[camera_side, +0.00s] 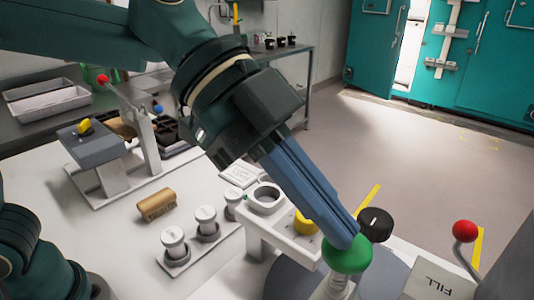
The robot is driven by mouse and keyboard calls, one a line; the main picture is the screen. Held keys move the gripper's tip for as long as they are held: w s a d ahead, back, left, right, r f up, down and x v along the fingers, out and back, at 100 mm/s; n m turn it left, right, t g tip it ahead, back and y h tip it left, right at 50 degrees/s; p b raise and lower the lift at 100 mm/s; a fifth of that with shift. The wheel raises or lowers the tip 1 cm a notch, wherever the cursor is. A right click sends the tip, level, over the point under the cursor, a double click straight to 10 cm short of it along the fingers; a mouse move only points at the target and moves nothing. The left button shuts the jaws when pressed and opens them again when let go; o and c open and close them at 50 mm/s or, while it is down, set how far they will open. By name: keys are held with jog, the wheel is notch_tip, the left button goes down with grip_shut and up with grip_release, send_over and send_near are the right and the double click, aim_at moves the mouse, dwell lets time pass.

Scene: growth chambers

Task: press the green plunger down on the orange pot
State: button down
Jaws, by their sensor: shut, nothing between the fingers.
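The green plunger (347,255) is a round green knob on a pale stem at the lower right of the side view. My gripper (345,238) is shut and empty, tilted down to the right. Its blue fingertips are at the top of the green knob and overlap its upper edge. I cannot tell whether they press on it or only touch it. I cannot make out an orange pot; the area below the stem is cut off by the frame's bottom edge.
A black knob (375,224) stands right beside the plunger, and a yellow round piece (304,224) is to its left. A red-knobbed lever (465,232) and a FILL panel (436,280) are to the right. A wooden brush (156,205) and white-capped vials (174,242) stand left.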

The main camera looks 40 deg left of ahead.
jog(key=shift+f, duration=1.95)
jog(key=s+a+r, duration=0.2)
jog(key=a+r, duration=0.5)
jog(key=r, duration=0.4)
jog(key=shift+a+r, duration=0.15)
jog(key=shift+r, duration=0.2)
